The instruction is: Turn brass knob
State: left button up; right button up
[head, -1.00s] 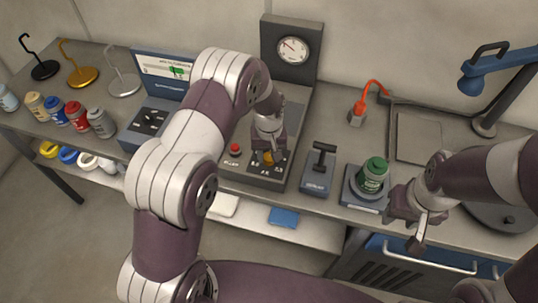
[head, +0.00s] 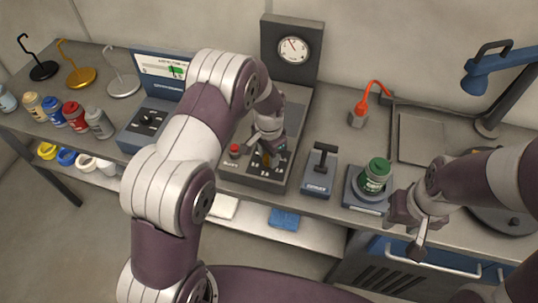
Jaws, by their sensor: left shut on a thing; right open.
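The brass knob (head: 267,158) sits on the sloped front of a dark grey control box (head: 243,173), with white markings around it. A round dial gauge (head: 293,49) stands on an upright panel behind the box; its needle points to the upper left. My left gripper (head: 268,152) reaches down from above and is shut on the brass knob, hiding much of it. My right gripper (head: 411,232) is open and empty at the bench's front edge, right of the green jar.
A red button (head: 235,150) is left of the knob. Several jars (head: 75,116) and hooked stands are at the left. A blue lamp (head: 495,75) is at the right.

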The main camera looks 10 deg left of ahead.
pick_arm(q)
jog(key=m, duration=0.4)
jog(key=shift+w, duration=0.1)
jog(key=shift+r+m+b, duration=0.1)
jog(key=shift+m+b, duration=0.25)
jog(key=shift+m, duration=1.35)
jog(key=o, duration=1.1)
jog(key=shift+c, duration=0.2)
notch_tip(320, 180, up, 8)
jog(key=shift+d+f+b, duration=0.1)
jog(key=shift+f+b, duration=0.1)
jog(key=shift+b, duration=0.85)
notch_tip(320, 180, up, 5)
